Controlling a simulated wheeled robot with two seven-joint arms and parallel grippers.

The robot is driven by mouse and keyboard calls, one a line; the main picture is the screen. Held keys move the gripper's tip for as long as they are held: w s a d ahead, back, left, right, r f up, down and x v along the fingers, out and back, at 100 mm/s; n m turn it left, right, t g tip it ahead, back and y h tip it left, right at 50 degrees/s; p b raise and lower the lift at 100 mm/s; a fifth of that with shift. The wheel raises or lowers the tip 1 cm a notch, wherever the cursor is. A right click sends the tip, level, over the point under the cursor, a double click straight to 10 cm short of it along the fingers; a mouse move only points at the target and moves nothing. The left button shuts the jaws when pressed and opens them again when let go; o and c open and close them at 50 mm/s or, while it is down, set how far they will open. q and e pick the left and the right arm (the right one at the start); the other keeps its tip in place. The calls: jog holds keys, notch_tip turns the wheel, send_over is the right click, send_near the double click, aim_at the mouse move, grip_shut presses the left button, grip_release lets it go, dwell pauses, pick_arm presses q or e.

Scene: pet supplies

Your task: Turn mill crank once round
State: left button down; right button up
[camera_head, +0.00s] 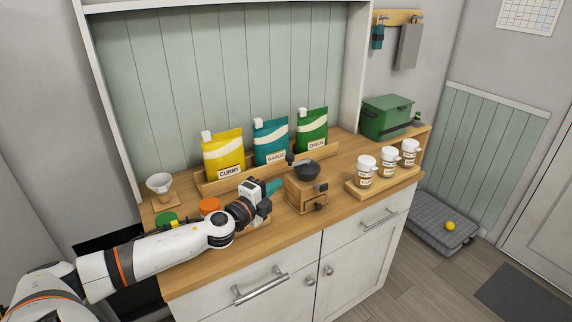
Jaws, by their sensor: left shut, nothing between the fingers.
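The mill (305,195) is a small wooden box with a dark bowl (308,171) on top, standing on the counter. A dark crank knob (290,158) shows at the left of the bowl; the crank arm is too small to make out clearly. My left gripper (268,212) is shut and empty, just left of the mill, and appears apart from it. Its fingers are small and partly hidden by the wrist. My right gripper is not in view.
Yellow, teal and green bags (271,143) stand behind on a wooden rack. White jars (389,161) sit on a tray to the right, before a green box (386,117). A teal item (274,186), orange lid (209,205) and green lid (166,218) lie near my left arm.

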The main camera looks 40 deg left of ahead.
pick_arm(q)
jog(key=w+a+p, duration=0.1)
jog(key=w+a, duration=0.1)
jog(key=w, duration=0.7)
jog(key=shift+w+a+p, duration=0.25)
jog(key=shift+a+p, duration=0.05)
jog(key=shift+a, duration=0.1)
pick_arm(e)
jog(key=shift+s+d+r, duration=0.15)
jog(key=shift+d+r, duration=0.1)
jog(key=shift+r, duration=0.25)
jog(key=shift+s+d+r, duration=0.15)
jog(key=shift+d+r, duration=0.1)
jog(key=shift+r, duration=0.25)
